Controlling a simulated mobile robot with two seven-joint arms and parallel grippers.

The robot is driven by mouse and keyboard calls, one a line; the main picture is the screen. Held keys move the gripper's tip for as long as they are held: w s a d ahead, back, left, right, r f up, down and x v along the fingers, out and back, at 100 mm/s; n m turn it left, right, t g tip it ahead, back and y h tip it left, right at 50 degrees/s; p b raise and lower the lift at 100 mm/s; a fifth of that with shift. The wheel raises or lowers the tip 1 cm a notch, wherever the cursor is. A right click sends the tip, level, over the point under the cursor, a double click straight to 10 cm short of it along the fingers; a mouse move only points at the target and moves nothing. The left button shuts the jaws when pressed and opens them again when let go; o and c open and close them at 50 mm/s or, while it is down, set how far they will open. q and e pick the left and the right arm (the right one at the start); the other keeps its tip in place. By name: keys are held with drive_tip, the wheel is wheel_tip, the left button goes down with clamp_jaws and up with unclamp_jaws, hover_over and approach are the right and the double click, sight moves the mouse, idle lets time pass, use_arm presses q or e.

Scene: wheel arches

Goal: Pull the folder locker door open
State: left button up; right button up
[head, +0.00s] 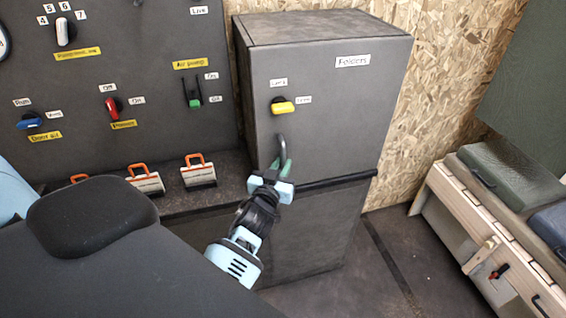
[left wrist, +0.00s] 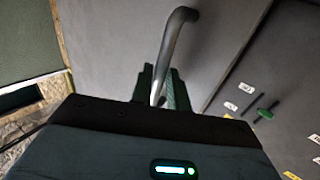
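The folder locker (head: 330,100) is a dark grey cabinet with a "Folders" label; its upper door looks closed. A curved grey metal handle (head: 283,147) stands out near the door's lower left. My left gripper (head: 281,168) is at this handle, its green fingers close together around it. In the left wrist view the handle (left wrist: 178,38) runs down between the fingers of my left gripper (left wrist: 161,75), which looks shut on it. A yellow knob (head: 283,107) sits on the door above the handle, turned sideways. My right gripper is not in view.
A control panel (head: 140,60) with knobs and switches stands left of the locker. Orange-handled blocks (head: 198,172) sit on the ledge below it. A wooden bench with cushions (head: 490,215) is at the right. Dark floor (head: 385,265) lies clear between locker and bench.

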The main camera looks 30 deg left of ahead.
use_arm(q)
drive_tip(key=shift+x, duration=0.8)
drive_tip(key=shift+c, duration=0.4)
clamp_jaws()
